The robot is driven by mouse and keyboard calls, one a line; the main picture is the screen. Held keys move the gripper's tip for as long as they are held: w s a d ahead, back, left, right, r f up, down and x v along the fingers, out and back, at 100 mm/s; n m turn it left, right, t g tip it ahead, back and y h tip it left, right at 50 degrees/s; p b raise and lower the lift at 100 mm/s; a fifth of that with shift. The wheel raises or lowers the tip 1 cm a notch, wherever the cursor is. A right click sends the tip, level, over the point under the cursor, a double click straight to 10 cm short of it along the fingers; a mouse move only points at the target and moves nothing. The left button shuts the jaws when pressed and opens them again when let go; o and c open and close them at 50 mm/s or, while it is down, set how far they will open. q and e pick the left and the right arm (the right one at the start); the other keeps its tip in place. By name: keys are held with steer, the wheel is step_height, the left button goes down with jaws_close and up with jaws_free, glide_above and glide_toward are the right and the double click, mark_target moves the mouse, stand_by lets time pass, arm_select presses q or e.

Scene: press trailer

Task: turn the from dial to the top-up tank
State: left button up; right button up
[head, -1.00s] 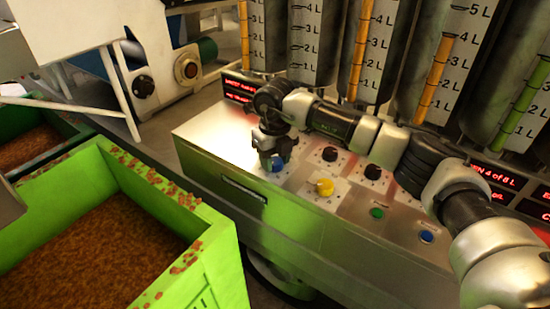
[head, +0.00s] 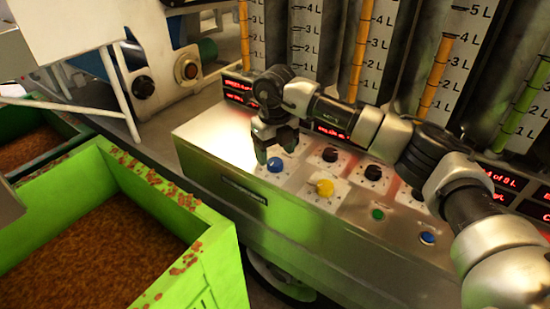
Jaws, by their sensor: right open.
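A steel control panel (head: 225,145) carries several dials. A blue dial (head: 275,164) sits at its left end, with a yellow dial (head: 324,188) to the right and nearer the front edge. Black dials (head: 330,155) and (head: 373,172) sit behind, and a third (head: 418,194) is partly covered by my right arm. The dial labels are too small to read, so I cannot tell which is the from dial. My right gripper (head: 276,151) points down, open and empty, just above and behind the blue dial, apparently clear of it. My left gripper is out of view.
Tall gauge tanks (head: 373,50) with coloured level columns stand behind the panel. Red displays (head: 240,92) line its back. A green button (head: 378,214) and a blue button (head: 427,238) are at the right front. A green crate (head: 222,262) of brown material stands at the left front.

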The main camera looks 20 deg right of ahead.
mark_target(275, 161)
step_height(275, 161, up, 8)
stand_by(0.6)
